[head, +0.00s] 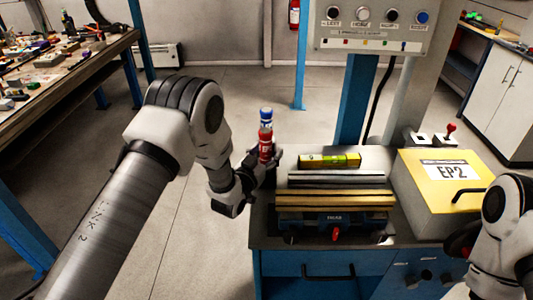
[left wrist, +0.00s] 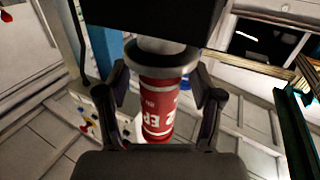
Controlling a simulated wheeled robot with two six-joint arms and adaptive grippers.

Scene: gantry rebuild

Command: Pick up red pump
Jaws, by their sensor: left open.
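The red pump (head: 265,150) is an upright red cylinder with white markings and a blue-and-white top, at the left edge of the workbench in the head view. In the left wrist view the pump (left wrist: 158,110) shows its red body with white lettering, between the two fingers. My left gripper (head: 262,163) is open around the pump's body, a finger on either side. In the left wrist view I see a gap beside at least one finger of the gripper (left wrist: 163,135). My right arm shows at the right edge, but its gripper is not clearly visible.
The workbench (head: 265,235) carries a vise (head: 335,218) and a yellow-green level (head: 328,160). A yellow EP2 box (head: 440,170) stands right of them. A control panel (head: 375,22) hangs above. A cluttered table (head: 70,85) is at the left; the floor between is clear.

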